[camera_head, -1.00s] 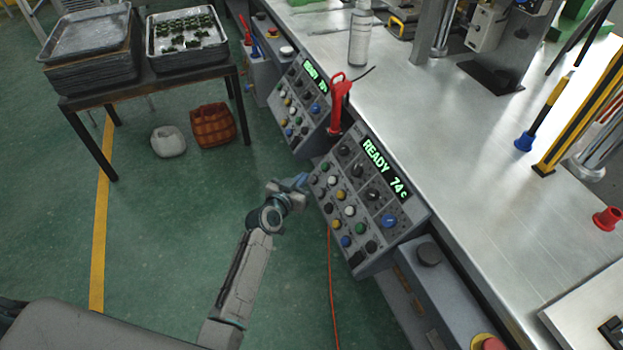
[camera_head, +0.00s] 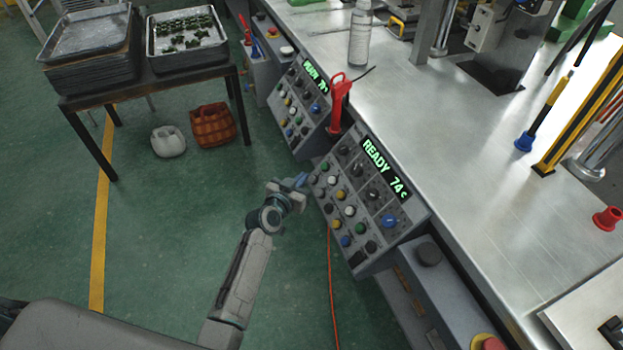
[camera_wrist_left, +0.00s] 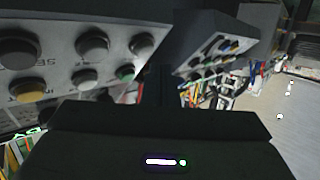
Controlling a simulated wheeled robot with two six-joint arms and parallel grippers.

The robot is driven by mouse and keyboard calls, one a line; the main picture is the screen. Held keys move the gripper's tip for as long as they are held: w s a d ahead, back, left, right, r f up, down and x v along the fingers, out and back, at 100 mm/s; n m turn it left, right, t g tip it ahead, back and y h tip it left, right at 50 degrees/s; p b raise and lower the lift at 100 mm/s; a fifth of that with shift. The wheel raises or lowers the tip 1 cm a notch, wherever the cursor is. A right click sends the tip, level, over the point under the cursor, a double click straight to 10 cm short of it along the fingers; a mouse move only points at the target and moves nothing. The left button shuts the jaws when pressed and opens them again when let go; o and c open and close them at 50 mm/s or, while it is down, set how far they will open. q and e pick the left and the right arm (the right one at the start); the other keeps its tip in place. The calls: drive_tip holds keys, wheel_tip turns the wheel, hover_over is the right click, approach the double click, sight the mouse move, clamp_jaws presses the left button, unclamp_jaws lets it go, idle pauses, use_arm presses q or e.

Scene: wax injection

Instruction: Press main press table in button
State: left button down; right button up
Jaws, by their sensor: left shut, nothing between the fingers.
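The nearer control panel (camera_head: 377,226) is a sloped grey box on the front of the press table (camera_head: 440,150). It carries a green "READY 74c" display (camera_head: 385,168) and rows of coloured buttons and black knobs. My left gripper (camera_head: 302,180) is shut and empty, at the panel's upper left edge by a green button (camera_head: 325,166). I cannot tell whether its tips touch the panel. In the left wrist view, grey buttons (camera_wrist_left: 92,44), a green button (camera_wrist_left: 125,73) and a yellow button (camera_wrist_left: 27,90) show close above the dark gripper body. My right gripper is not in view.
A second control panel (camera_head: 300,104) stands beyond, with a red lever (camera_head: 338,100) between the panels. A dark table (camera_head: 150,82) with metal trays stands at the back left. A white pot (camera_head: 168,142) and a brown basket (camera_head: 212,126) sit on the floor. The floor left of my arm is clear.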

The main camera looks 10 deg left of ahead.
use_arm(q)
drive_tip(key=shift+w+d+f+b, duration=0.2)
drive_tip(key=shift+d+f+b, duration=0.1)
drive_tip(key=shift+b, duration=0.1)
